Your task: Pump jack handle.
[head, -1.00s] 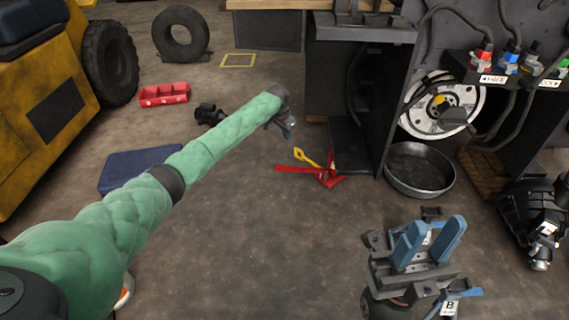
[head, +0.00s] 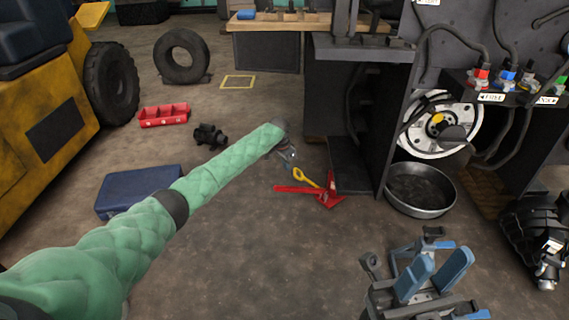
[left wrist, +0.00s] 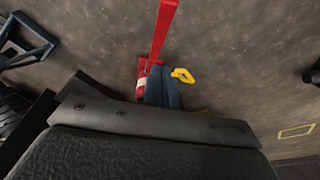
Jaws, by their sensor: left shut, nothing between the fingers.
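The red floor jack (head: 329,194) sits on the floor left of the dark cabinet. A long red bar (head: 292,189) sticks out from it to the left, and a yellow piece (head: 305,178) rises beside it. My left gripper (head: 290,158) is shut and empty, just above and left of the yellow piece. In the left wrist view its blue fingers (left wrist: 162,88) lie together, overlapping the red jack body (left wrist: 142,80). The red bar (left wrist: 164,28) runs upward there; the yellow piece (left wrist: 183,75) is right of the fingers. Contact cannot be told. My right gripper (head: 439,270) is open and empty.
The dark cabinet (head: 343,120) and a round metal pan (head: 420,188) stand right of the jack. A blue case (head: 138,190), a black fitting (head: 209,135) and a red tray (head: 164,115) lie to the left. The floor in front of the jack is clear.

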